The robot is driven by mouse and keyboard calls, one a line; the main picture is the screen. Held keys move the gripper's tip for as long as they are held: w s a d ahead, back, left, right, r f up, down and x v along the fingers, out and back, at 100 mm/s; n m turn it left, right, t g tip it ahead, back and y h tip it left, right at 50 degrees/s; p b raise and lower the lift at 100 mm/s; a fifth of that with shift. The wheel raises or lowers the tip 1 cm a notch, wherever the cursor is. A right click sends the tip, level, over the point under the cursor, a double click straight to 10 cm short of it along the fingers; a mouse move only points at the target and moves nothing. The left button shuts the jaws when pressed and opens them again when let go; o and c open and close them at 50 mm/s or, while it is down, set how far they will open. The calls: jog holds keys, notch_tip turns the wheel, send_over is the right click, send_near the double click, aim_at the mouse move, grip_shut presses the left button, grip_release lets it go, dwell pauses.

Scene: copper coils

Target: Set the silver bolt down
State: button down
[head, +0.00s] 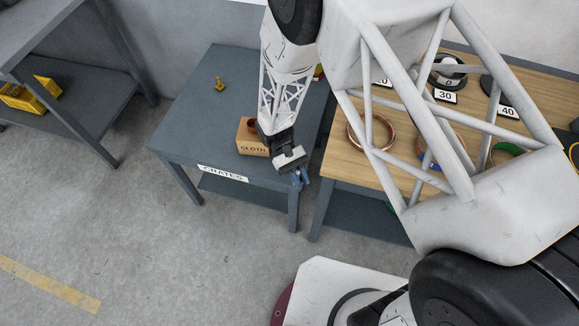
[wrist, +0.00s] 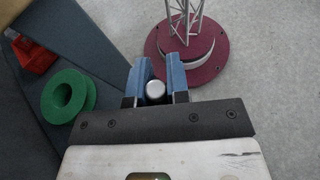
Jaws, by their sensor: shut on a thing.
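My gripper (head: 299,180) hangs at the front right corner of the grey table marked CRATES (head: 195,120). In the wrist view its two blue fingers (wrist: 158,82) are shut on the silver bolt (wrist: 156,92). Only the bolt's round grey end shows there, between the fingers; the rest is hidden. In the wrist view, grey floor lies behind the fingers, with the dark blue-grey furniture to the left. I cannot make out the bolt in the head view.
On the grey table are a brass-coloured bolt (head: 219,84) and a cardboard CLOTH box (head: 246,138), beside my arm. Much of its left top is clear. A wooden table (head: 340,163) with copper coils stands right. A green spool (wrist: 56,97) and red object (wrist: 33,56) lie left of my gripper.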

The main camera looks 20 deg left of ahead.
jog(key=s+d+n+t, duration=0.1)
jog(key=d+n+t, duration=0.1)
jog(key=n+t, duration=0.4)
jog(key=s+d+n+t+y, duration=0.1)
jog(key=d+n+t, duration=0.1)
jog(key=n+t, duration=0.5)
jog(key=s+d+n+t, duration=0.2)
jog(key=n+t, duration=0.4)
jog(key=t, duration=0.2)
jog(key=shift+f+n+y, duration=0.15)
jog(key=shift+n+y, duration=0.25)
jog(key=shift+a+r+n+t+y, duration=0.25)
jog(key=shift+a+n+t+y, duration=0.55)
jog(key=shift+a+n+y, duration=0.3)
jog(key=shift+w, duration=0.1)
jog(key=w+a, duration=0.2)
jog(key=w, duration=0.2)
jog(key=w+a+f, duration=0.1)
jog(key=w+a, duration=0.2)
jog(key=w, duration=0.1)
jog(key=w+a, duration=0.3)
jog(key=w, duration=0.1)
jog(key=shift+w+a+f, duration=0.1)
jog(key=shift+a+f, duration=0.05)
jog(key=shift+f, duration=0.1)
